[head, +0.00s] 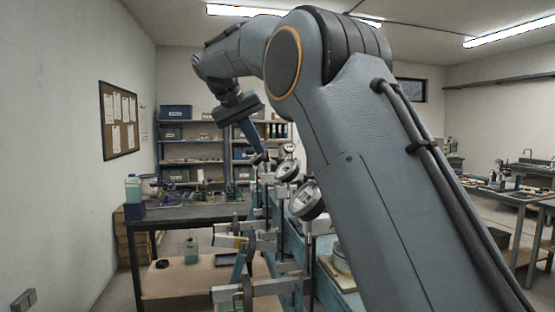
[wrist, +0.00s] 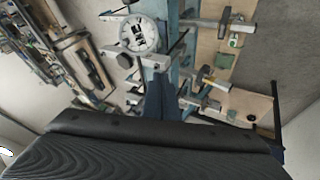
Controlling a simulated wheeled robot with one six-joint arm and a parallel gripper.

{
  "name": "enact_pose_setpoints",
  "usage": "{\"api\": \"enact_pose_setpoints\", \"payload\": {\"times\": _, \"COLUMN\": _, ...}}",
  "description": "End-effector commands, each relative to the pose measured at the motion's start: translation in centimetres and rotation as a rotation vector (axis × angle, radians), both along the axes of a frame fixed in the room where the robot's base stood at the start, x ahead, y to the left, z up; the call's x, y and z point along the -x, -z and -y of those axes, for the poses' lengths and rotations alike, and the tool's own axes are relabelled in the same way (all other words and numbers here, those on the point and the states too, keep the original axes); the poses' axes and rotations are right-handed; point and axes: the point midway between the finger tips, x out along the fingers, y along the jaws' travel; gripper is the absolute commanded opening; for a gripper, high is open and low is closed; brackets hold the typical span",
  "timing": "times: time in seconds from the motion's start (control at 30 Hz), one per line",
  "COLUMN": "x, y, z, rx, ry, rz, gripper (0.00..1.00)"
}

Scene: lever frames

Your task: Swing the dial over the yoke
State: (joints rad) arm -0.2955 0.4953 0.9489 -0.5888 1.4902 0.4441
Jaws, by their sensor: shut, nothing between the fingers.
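Several round dials with white faces and dark rims stand on upright posts along a blue bench. In the head view the nearest dial (head: 306,203) is in front, a second dial (head: 286,170) is behind it, and a smaller one (head: 288,148) is farther back. Grey fork-like brackets, which may be yokes (head: 232,240), reach out to the left below the dials. My gripper (head: 258,158) is shut and empty, pointing down near the far dials. In the wrist view one dial (wrist: 138,35) lies ahead of my gripper, to the left. I cannot tell whether my gripper touches anything.
A dark table (head: 190,212) with bottles and small parts stands at the left. Shelves with bins (head: 190,140) line the back wall. Another workbench (head: 510,190) is at the right. Posts and brackets crowd the blue bench; my arm hides much of its right side.

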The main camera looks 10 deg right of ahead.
Motion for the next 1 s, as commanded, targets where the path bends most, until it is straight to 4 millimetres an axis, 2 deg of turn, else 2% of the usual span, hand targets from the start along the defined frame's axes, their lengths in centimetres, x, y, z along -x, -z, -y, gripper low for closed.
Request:
{"api": "enact_pose_setpoints", "payload": {"times": 0.3, "x": -1.9, "y": 5.0, "z": 3.0, "rx": 0.001, "ry": 0.0, "rz": -0.005, "gripper": 0.0}}
{"api": "enact_pose_setpoints", "payload": {"times": 0.6, "x": -1.8, "y": 5.1, "z": 6.1, "rx": 0.0, "ry": -0.003, "rz": -0.001, "gripper": 0.0}}
{"api": "enact_pose_setpoints", "payload": {"times": 1.0, "x": -1.8, "y": 5.3, "z": 6.7, "rx": 0.0, "ry": -0.003, "rz": 0.0, "gripper": 0.0}}
